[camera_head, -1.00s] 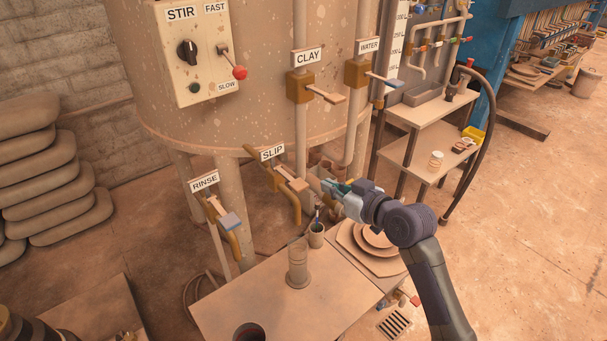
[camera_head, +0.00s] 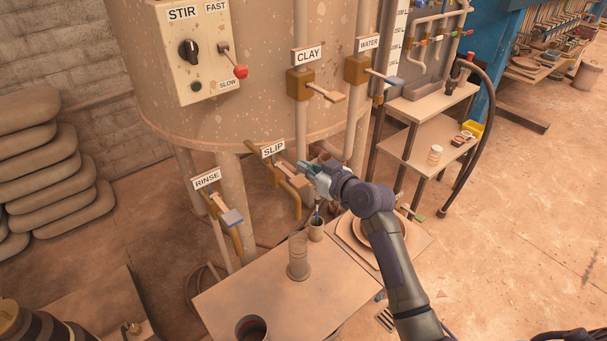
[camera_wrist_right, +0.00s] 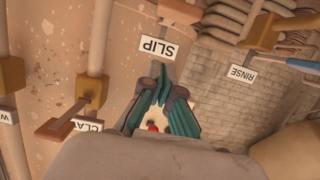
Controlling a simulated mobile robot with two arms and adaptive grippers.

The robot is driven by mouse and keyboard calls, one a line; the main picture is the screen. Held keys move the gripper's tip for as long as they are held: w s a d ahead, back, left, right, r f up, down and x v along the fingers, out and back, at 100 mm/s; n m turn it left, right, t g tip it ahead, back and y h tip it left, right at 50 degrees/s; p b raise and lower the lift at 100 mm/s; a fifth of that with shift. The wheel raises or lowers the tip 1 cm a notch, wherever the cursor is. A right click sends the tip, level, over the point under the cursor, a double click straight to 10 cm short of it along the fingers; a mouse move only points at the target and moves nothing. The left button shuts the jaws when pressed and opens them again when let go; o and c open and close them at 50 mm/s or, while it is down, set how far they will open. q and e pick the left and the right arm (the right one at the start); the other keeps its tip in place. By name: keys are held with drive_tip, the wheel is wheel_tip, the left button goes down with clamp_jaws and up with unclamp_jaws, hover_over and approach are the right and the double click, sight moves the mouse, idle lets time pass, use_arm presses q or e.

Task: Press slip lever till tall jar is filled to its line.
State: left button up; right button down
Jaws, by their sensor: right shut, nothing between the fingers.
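The tall jar (camera_head: 299,260) stands upright on the low table, below and in front of the slip valve. I cannot make out its line or any slip inside. The slip lever (camera_head: 292,182) juts from the brown valve under the SLIP sign (camera_head: 273,149), with a curved spout below. My right gripper (camera_head: 306,167) is shut and empty, just above and beside the end of the lever; I cannot tell whether they touch. My left gripper is not in view.
A small cup (camera_head: 316,231) with tools stands behind the jar, and a dark-filled pot (camera_head: 251,328) stands at the table's front. The rinse lever (camera_head: 232,217) is left of the slip valve; the clay lever (camera_head: 326,92) is above.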

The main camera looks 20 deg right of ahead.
sight(303, 185)
drive_tip(key=f, duration=0.2)
drive_tip(key=w+f, duration=0.1)
drive_tip(key=shift+w+a+f+p, duration=0.1)
drive_tip(key=shift+a+f+p, duration=0.05)
drive_tip(key=shift+a+p, duration=0.15)
drive_tip(key=shift+d+f, duration=0.1)
drive_tip(key=shift+f, duration=0.45)
